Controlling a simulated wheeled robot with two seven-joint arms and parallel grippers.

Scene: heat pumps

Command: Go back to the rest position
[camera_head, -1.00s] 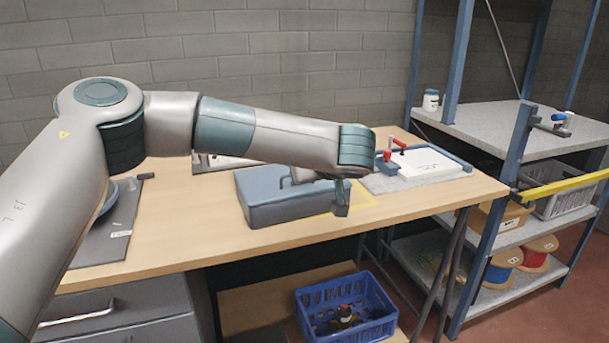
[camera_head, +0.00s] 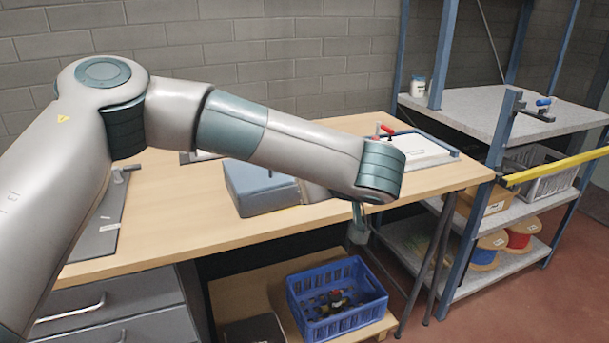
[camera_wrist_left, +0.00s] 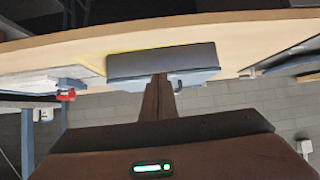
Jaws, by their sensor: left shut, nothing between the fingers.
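My left arm reaches across the head view from the left. Its gripper (camera_head: 358,230) hangs pointing down by the front edge of the wooden workbench (camera_head: 190,225), with nothing held. In the left wrist view its fingers (camera_wrist_left: 158,95) are together, in front of the blue-grey case. The case (camera_head: 258,188) rests on the bench, partly hidden behind my forearm in the head view. It also shows in the left wrist view (camera_wrist_left: 160,60), apart from the fingers as far as I can tell. My right gripper is not in view.
A blue crate (camera_head: 338,300) with small items stands on the low shelf under the bench. A white board with red-handled clamps (camera_head: 420,150) lies at the bench's right end. A metal rack (camera_head: 500,115) stands right, with a yellow bar (camera_head: 555,166) sticking out. Drawers (camera_head: 115,310) are lower left.

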